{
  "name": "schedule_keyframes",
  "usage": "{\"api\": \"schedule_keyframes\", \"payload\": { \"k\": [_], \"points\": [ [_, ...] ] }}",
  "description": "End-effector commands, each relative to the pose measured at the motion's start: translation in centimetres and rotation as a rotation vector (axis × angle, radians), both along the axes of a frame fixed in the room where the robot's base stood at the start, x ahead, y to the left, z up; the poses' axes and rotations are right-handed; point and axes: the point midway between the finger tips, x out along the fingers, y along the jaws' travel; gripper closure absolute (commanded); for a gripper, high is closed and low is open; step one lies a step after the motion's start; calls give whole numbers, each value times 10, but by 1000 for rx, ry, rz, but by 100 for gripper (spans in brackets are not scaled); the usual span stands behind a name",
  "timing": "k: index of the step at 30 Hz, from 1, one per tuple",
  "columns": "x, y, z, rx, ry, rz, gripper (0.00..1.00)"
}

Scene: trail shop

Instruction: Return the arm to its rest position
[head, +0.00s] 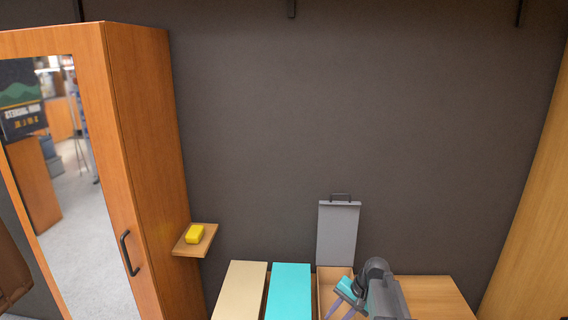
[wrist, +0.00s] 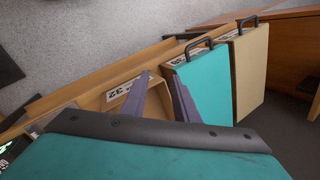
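My gripper (head: 341,305) is at the bottom of the head view, low over the open wooden box at the front right. My dark grey arm covers part of that box. In the wrist view my gripper (wrist: 161,80) shows two purple-grey fingers standing apart with nothing held between them. The open box (wrist: 95,97) lies behind the fingers and bears a white number label.
A grey lid (head: 338,233) stands raised behind the open box. A teal lid (head: 289,290) and a beige lid (head: 242,288) lie closed to its left. A small shelf holds a yellow block (head: 194,234) beside a mirrored wooden cabinet (head: 145,150).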

Motion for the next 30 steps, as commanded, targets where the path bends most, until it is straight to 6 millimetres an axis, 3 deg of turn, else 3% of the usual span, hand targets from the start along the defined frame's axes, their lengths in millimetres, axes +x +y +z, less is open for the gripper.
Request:
{"api": "schedule_keyframes", "payload": {
  "k": [1, 3, 12, 24, 30],
  "points": [
    [-18, 5, -10, -34, -1, 37, 73],
    [-34, 8, -24, -84, -8, 92, 73],
    [-99, 10, -67, -283, -32, 334, 73],
    [-148, 6, -90, -436, -48, 557, 73],
    [-166, 6, -128, -417, 2, 561, 73]
  ]
}}
